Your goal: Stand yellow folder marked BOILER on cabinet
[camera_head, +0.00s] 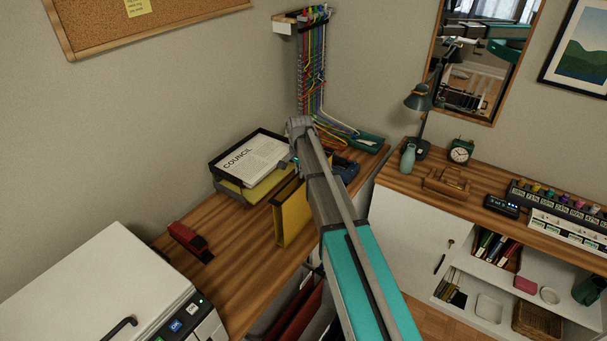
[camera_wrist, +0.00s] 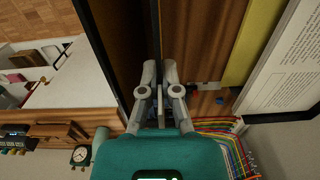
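A yellow folder (camera_head: 291,217) stands upright near the desk's right edge. Its label is not readable from here. The white cabinet (camera_head: 408,226) with a wooden top stands to the right of the desk. A second yellow item (camera_head: 268,188) lies flat under the COUNCIL tray.
The black tray with a COUNCIL sheet (camera_head: 250,157) sits left of the folder. A red stapler (camera_head: 189,241) lies on the desk. On the cabinet top are a lamp (camera_head: 419,101), vase (camera_head: 407,158), green clock (camera_head: 460,151), wooden holder (camera_head: 446,184) and digital display (camera_head: 501,206).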

